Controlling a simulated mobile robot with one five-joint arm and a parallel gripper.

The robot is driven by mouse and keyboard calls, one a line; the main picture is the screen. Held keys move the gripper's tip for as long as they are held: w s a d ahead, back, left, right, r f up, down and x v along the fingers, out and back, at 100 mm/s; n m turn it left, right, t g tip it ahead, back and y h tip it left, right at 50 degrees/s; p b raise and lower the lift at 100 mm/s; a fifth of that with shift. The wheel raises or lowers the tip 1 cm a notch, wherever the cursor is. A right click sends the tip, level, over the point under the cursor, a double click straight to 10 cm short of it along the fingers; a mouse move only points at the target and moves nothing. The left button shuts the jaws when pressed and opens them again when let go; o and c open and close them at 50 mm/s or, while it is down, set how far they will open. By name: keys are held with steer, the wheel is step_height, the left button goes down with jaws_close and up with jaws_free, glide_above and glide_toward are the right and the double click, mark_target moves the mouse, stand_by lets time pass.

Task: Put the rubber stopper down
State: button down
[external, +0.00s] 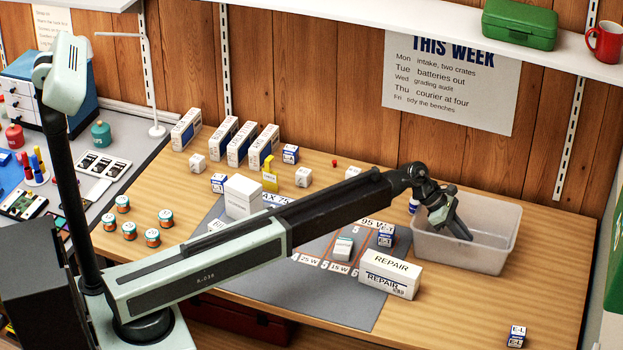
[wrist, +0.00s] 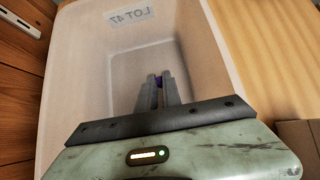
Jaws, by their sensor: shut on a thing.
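My gripper (external: 462,232) reaches down into the translucent plastic bin (external: 512,225) at the right of the bench. In the wrist view the gripper (wrist: 158,88) is shut on the rubber stopper (wrist: 158,79), of which only a small dark purple bit shows between the fingertips. The stopper is hidden in the external view. The bin (wrist: 100,60) surrounds the fingers in the wrist view, and its inside looks otherwise empty. I cannot tell whether the stopper touches the bin floor.
A white REPAIR box (external: 390,275) stands left of the bin, on the grey mat (external: 350,310). A wood wall (external: 350,80) rises behind the bin. The bench right of the bin is mostly clear.

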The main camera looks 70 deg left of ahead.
step_height(320, 180, down, 4)
steer(key=b, duration=0.3)
steer(key=shift+b, duration=0.4)
steer(key=shift+r, duration=0.25)
steer(key=shift+f, duration=0.15)
steer(key=c, duration=1.5)
jaws_free()
